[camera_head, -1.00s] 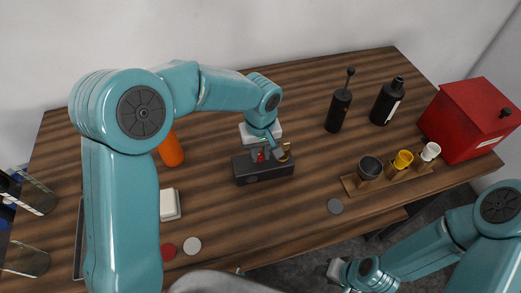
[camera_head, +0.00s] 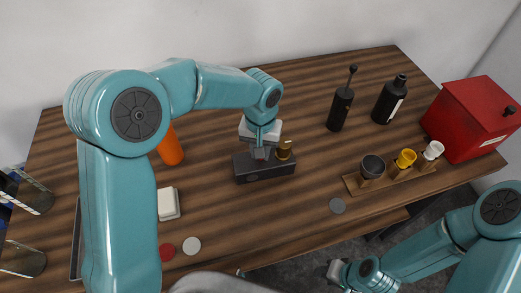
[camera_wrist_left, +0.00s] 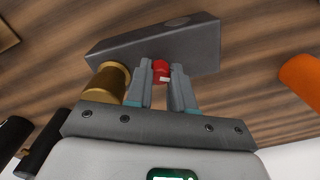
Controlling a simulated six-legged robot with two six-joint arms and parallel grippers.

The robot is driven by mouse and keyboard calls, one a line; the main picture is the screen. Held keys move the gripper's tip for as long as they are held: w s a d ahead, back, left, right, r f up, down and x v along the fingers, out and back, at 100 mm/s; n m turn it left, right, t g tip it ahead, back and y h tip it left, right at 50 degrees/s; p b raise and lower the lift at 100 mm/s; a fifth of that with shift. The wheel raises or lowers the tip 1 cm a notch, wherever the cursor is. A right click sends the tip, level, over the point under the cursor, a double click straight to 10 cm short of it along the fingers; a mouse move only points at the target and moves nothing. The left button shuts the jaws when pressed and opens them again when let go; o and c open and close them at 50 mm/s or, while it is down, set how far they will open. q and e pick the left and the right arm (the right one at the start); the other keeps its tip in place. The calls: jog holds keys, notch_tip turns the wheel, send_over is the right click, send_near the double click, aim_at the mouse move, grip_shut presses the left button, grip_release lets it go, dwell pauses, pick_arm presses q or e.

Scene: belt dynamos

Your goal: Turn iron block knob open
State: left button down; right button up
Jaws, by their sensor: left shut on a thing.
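The iron block (camera_head: 264,169) is a dark grey bar lying on the wooden table near its middle. It also shows in the left wrist view (camera_wrist_left: 150,42). A red knob (camera_wrist_left: 161,71) stands on the block, and a brass cylinder (camera_head: 284,150) is beside it on the same block. My left gripper (camera_head: 260,154) is right over the block. In the left wrist view its two fingers (camera_wrist_left: 164,75) are closed around the red knob, one on each side. In the head view the gripper hides the knob. My right gripper (camera_head: 336,270) is off the table's front edge, its jaws too small to judge.
An orange cylinder (camera_head: 170,148) stands left of the block. Two black bottles (camera_head: 340,108) (camera_head: 389,99), a wooden rack (camera_head: 392,181) with several cups, and a red box (camera_head: 468,118) are at the right. A white pad (camera_head: 169,203) and discs lie front left.

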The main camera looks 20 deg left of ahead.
pick_arm(q)
jog(key=m, duration=0.3)
jog(key=shift+m, duration=0.4)
jog(key=m, duration=0.3)
jog(key=shift+w+r+m, duration=0.1)
jog(key=shift+m, duration=0.2)
dwell(0.6)
jog(key=c, duration=1)
grip_release()
notch_tip(320, 180, up, 16)
jog(key=shift+r+b, duration=0.2)
jog(key=shift+b, duration=0.2)
